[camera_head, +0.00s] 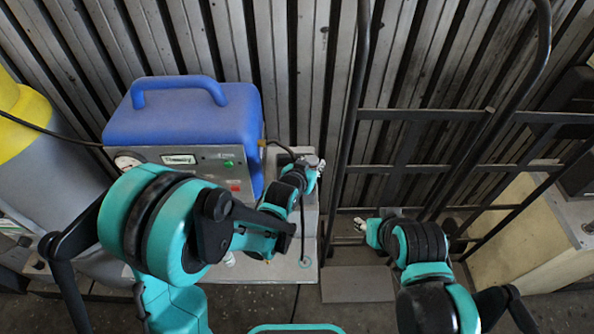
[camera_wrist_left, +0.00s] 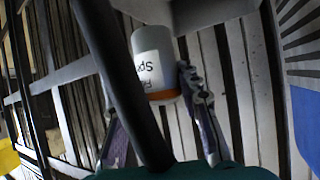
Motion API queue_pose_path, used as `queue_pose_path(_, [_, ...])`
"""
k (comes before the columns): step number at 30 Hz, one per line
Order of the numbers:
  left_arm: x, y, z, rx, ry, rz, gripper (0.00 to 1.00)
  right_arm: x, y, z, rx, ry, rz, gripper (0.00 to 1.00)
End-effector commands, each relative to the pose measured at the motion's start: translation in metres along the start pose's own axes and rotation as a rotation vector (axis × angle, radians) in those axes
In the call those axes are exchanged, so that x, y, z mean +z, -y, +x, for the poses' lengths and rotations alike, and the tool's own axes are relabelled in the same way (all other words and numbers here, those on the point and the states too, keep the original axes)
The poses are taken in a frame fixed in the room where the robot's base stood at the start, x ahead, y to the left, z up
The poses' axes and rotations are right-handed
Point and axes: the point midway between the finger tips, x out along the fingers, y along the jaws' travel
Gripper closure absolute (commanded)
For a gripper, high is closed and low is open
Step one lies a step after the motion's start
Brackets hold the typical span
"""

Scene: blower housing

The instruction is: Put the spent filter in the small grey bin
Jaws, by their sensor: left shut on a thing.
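The spent filter (camera_wrist_left: 155,62) is a white cylinder with an orange band and upside-down black lettering in the left wrist view. My left gripper (camera_wrist_left: 160,112) is shut on it, with a finger at either side. A dark bar crosses in front and hides part of the filter and fingers. In the head view my left gripper (camera_head: 315,167) is at the right of the blue machine, by a grey block-like part; I cannot make out the filter there. My right gripper (camera_head: 361,226) is low, right of centre, too small to tell open or shut. I cannot identify the small grey bin.
A blue-topped machine (camera_head: 185,115) with a gauge and buttons stands on a pale base plate (camera_head: 285,270). A black tubular frame (camera_head: 355,110) rises right of my left gripper. A cream cabinet (camera_head: 515,235) is at right, a yellow-and-grey cylinder (camera_head: 25,115) at left.

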Motion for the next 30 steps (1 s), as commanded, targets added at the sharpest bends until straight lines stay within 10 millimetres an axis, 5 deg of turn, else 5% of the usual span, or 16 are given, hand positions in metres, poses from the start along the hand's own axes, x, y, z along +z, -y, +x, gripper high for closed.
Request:
queue_pose_path(10, [0.024,0.065,0.051,-0.002,0.000,-0.001,1.00,0.015,0.000,0.021,0.000,0.000,0.000,0.60])
queue_pose_path(16, [0.029,0.071,0.059,0.000,-0.001,0.001,1.00,0.017,0.000,0.024,0.000,0.000,0.000,0.60])
queue_pose_path(24, [0.061,0.071,0.075,0.000,-0.001,0.001,1.00,0.027,0.000,0.038,0.000,0.000,0.000,0.60])
queue_pose_path(30, [0.059,0.071,0.074,0.000,-0.001,0.001,1.00,0.026,0.000,0.037,0.000,0.000,0.000,0.60])
